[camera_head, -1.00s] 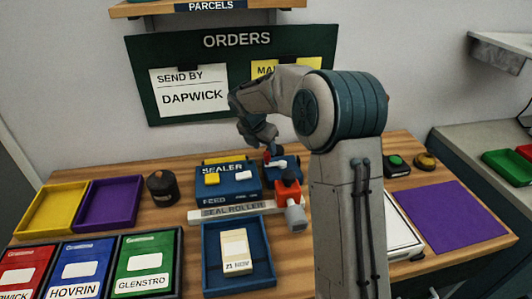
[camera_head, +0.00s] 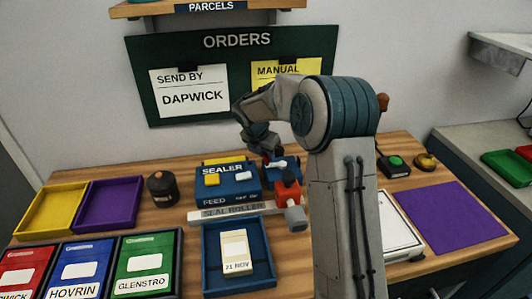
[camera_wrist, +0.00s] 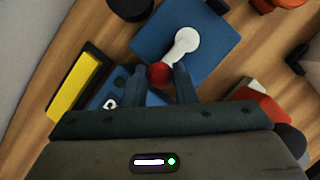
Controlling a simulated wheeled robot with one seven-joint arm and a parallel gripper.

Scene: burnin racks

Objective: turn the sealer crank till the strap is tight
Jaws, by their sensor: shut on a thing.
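The sealer (camera_head: 240,188) is a blue machine with its name in white, standing on the wooden bench in the head view. Beside it on the right is a blue block (camera_head: 287,174) that carries the crank. The white crank arm (camera_wrist: 183,45) ends in a red knob (camera_wrist: 160,75) in the wrist view. My gripper (camera_wrist: 163,82) is shut on this knob, one finger on each side. In the head view my gripper (camera_head: 266,150) is over the block and partly hides the crank. I cannot make out the strap or its tightness.
A red unit with a grey end (camera_head: 289,195) stands close in front of the crank block. The seal roller strip (camera_head: 232,212) and a blue tray (camera_head: 209,283) holding a pale packet (camera_head: 236,250) lie in front. A dark round pot (camera_head: 162,188) stands left.

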